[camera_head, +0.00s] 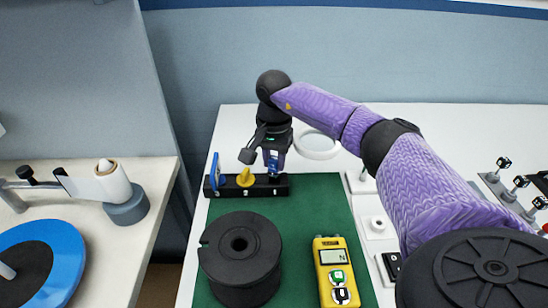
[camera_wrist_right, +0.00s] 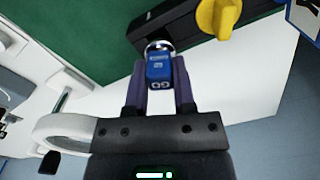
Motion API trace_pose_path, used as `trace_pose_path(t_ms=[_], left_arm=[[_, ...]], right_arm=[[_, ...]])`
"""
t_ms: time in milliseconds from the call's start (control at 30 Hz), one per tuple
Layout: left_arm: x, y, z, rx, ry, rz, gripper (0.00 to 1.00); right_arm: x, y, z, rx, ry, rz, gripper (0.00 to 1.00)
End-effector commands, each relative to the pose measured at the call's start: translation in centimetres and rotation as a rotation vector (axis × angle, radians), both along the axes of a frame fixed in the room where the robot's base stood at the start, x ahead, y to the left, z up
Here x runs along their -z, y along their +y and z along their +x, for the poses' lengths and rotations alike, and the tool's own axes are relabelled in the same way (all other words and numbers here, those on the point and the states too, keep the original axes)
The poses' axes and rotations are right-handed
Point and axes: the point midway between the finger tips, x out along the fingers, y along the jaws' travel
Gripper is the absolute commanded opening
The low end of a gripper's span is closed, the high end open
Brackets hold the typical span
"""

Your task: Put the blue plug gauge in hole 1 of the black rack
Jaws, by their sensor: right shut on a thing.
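The black rack (camera_head: 231,190) lies along the far edge of the green mat; its near end also shows in the right wrist view (camera_wrist_right: 184,32). My right gripper (camera_head: 274,162) is over the rack's right end in the head view. It is shut on the blue plug gauge (camera_wrist_right: 158,72), whose round metal part is right at the rack's end. The frames do not show clearly whether its lower end is in a hole or just above it. A yellow gauge (camera_head: 245,178) stands in the rack's middle and a blue piece (camera_head: 214,172) at its left end. My left gripper is out of view.
On the green mat (camera_head: 310,205) are a black spool (camera_head: 240,260) and a yellow meter (camera_head: 341,272). A white ring-shaped dish (camera_head: 317,146) is right of the gripper. A side table at left holds a white roll (camera_head: 114,182) and a blue disc (camera_head: 60,245).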

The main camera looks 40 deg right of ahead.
Motion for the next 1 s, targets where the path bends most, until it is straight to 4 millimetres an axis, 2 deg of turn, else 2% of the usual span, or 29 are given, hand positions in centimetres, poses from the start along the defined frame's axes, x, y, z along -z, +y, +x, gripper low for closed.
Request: trace_pose_path(t_ms=[567, 1000], left_arm=[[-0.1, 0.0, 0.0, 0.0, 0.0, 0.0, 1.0], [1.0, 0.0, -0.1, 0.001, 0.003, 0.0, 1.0]], right_arm=[[0.1, 0.0, 0.0, 0.0, 0.0, 0.0, 0.0], [1.6, 0.0, 0.0, 0.0, 0.0, 0.0, 0.0]])
